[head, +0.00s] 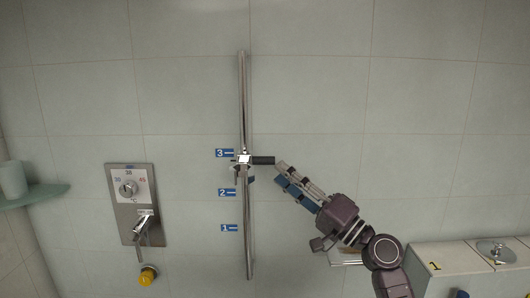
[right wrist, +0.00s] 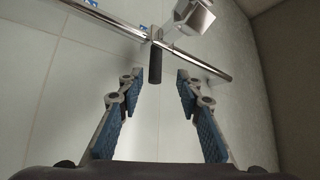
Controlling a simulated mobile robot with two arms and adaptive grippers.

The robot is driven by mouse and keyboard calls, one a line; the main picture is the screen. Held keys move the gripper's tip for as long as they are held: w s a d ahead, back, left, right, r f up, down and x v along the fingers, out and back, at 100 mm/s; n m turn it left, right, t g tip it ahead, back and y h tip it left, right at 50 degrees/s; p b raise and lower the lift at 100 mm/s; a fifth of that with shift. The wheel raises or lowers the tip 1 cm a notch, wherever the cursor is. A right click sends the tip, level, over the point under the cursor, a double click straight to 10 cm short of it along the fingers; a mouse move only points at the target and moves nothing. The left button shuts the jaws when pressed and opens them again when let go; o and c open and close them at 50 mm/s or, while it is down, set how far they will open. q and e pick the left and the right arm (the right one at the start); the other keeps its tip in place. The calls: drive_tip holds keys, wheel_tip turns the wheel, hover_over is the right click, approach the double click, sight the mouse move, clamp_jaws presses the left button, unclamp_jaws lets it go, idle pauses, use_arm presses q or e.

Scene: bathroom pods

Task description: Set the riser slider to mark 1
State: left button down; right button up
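The riser rail (head: 243,100) is a chrome bar upright on the tiled wall. Its slider (head: 242,160) sits close to the blue mark 3 label (head: 224,153), with a black handle (head: 263,160) pointing right. Below are the mark 2 label (head: 227,192) and the mark 1 label (head: 229,228). My right gripper (head: 281,174) is just right of the handle's tip. In the right wrist view my right gripper (right wrist: 157,78) is open, and the black handle (right wrist: 155,66) lies ahead between its fingertips, not gripped. My left gripper is not in view.
A mixer panel (head: 132,200) with a dial and lever is on the wall at left, with a yellow knob (head: 148,275) below. A glass shelf (head: 35,196) with a cup is at far left. A cabinet (head: 450,258) stands at lower right. The wall around the rail's upper part is clear.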

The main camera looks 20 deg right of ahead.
sight(268, 163)
drive_tip(key=p+x, duration=0.3)
drive_tip(key=x, duration=0.3)
drive_tip(key=shift+w+r, duration=0.15)
drive_tip(key=shift+w, duration=0.05)
drive_tip(key=shift+w+a+r, duration=0.1)
drive_tip(key=shift+w+a, duration=0.2)
drive_tip(key=shift+w, duration=0.05)
drive_tip(key=shift+w, duration=0.15)
clamp_jaws()
